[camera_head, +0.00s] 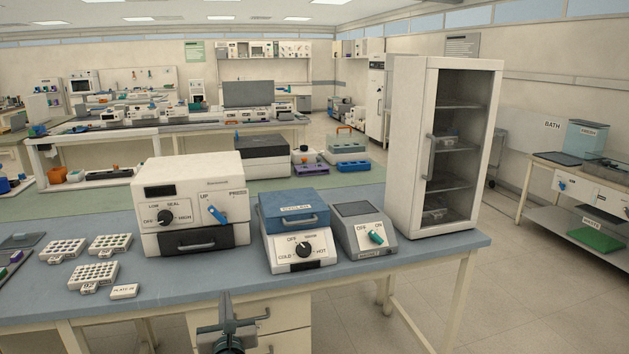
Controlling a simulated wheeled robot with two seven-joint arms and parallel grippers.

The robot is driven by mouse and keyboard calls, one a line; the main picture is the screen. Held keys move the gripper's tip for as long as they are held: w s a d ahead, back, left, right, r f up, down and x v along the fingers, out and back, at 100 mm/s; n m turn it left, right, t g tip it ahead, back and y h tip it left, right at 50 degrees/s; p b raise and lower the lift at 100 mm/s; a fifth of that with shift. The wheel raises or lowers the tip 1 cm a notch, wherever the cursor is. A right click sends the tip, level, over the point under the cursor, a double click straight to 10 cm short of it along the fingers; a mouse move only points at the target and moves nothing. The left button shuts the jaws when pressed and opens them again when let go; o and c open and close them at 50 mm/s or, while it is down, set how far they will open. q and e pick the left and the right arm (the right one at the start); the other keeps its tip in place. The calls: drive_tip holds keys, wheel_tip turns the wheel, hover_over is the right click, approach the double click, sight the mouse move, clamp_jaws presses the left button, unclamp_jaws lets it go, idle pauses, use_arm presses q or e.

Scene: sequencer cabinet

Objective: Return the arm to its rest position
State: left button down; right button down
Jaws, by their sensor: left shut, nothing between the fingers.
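My left gripper (228,309) is at the bottom middle of the head view, in front of the bench's front edge. Its fingers are shut with nothing between them, and it touches nothing that I can see. My right gripper is not in view. The tall white cabinet (406,150) stands at the right end of the blue bench (190,296), with a dark glass door showing shelves inside.
A white sealer (193,180), a blue-lidded cycler (293,209) and a small grey device (358,210) stand along the bench. White well plates (92,274) lie at the left. Drawers (285,319) sit below the bench.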

use_arm(q)
drive_tip(key=s+d+f+n+g+h, duration=0.15)
drive_tip(key=s+f+n, duration=0.35)
drive_tip(key=f, duration=0.8)
drive_tip(key=s+f+n+g+h, duration=0.3)
drive_tip(key=s+f, duration=0.5)
drive_tip(key=f, duration=0.6)
drive_tip(key=s+d+f+n+g, duration=0.1)
drive_tip(key=s+f+n+g, duration=0.35)
drive_tip(key=f, duration=0.85)
drive_tip(key=s+f+n+g, duration=0.1)
drive_tip(key=s+f+n, duration=0.5)
drive_tip(key=s, duration=0.7)
drive_tip(key=s+f+n+g+h, duration=0.1)
drive_tip(key=s+f+n, duration=0.5)
drive_tip(key=s, duration=0.7)
drive_tip(key=s+f+n+g, duration=0.1)
drive_tip(key=s+f+n, duration=0.5)
drive_tip(key=s+f, duration=0.3)
drive_tip(key=s, duration=0.4)
drive_tip(key=shift+s+f+g+h, duration=0.25)
drive_tip(key=shift+g+h, duration=0.05)
drive_tip(key=shift+h, duration=0.05)
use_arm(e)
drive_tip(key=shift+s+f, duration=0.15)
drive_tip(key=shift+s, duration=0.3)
